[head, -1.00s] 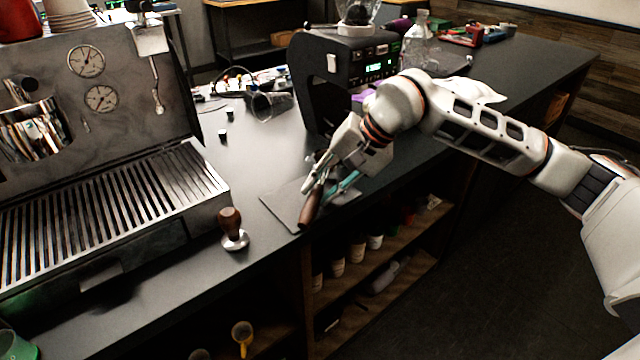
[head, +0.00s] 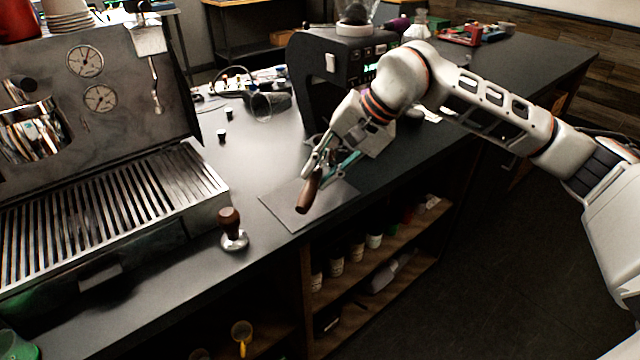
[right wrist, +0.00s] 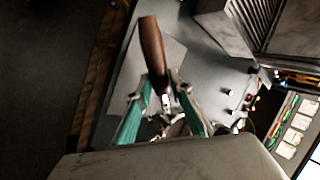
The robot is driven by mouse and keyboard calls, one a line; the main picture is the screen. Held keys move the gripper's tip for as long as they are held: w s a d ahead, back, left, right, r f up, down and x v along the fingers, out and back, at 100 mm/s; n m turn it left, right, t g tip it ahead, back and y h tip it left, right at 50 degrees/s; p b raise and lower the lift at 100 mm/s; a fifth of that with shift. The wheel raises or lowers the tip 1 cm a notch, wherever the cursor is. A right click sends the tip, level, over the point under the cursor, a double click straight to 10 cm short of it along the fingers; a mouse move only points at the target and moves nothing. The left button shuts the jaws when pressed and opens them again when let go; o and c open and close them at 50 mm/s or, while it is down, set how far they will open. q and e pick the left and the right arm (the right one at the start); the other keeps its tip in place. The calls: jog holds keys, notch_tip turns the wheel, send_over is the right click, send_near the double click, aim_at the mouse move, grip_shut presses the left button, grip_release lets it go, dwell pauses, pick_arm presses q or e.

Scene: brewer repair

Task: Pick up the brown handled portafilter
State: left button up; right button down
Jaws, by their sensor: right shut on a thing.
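The portafilter's brown handle (head: 308,192) points down and toward the front, above the grey mat (head: 290,217) on the counter. My right gripper (head: 318,170) is shut on the portafilter near the top of the handle. In the right wrist view the brown handle (right wrist: 153,48) sticks out past the fingers of the right gripper (right wrist: 160,98), and metal parts show between them. The portafilter's metal head is mostly hidden by the gripper. My left gripper is not in view.
A tamper (head: 232,228) with a brown knob stands left of the mat. The espresso machine (head: 100,150) fills the left side. A black grinder (head: 335,75) stands behind my right gripper. Shelves with cups (head: 357,250) lie below the counter edge.

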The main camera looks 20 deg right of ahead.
aim_at(320, 173)
notch_tip(320, 173, up, 16)
jog(key=shift+p, duration=0.4)
dwell(0.4)
